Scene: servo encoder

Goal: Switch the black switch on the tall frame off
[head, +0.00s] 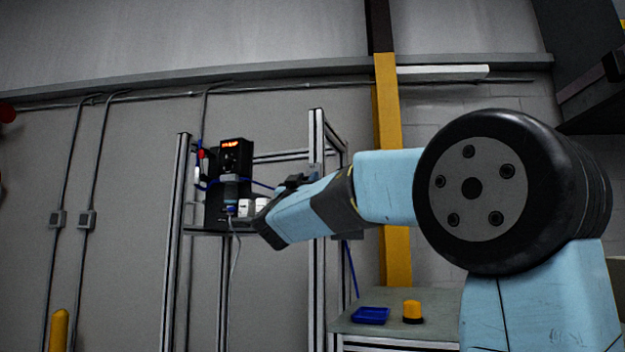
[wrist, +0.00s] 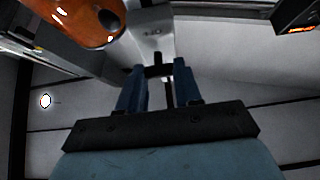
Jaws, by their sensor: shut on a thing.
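The tall frame (head: 317,180) is made of grey metal posts and stands left of centre in the head view. My gripper (wrist: 158,76) has its two blue fingers on either side of a small black switch (wrist: 158,70), shut on it. The switch sits on a light grey box (wrist: 152,38) with small markings. In the head view my arm reaches left into the frame, next to white boxes (head: 246,208). The switch cannot be made out there, and its position, on or off, cannot be told.
A black device (head: 232,160) with a lit red display stands on the frame, close to my gripper. A grey cable (head: 235,260) hangs below it. An orange part (wrist: 85,22) is near in the wrist view. A blue tray (head: 371,315) and a yellow-black object (head: 412,311) are on a lower table.

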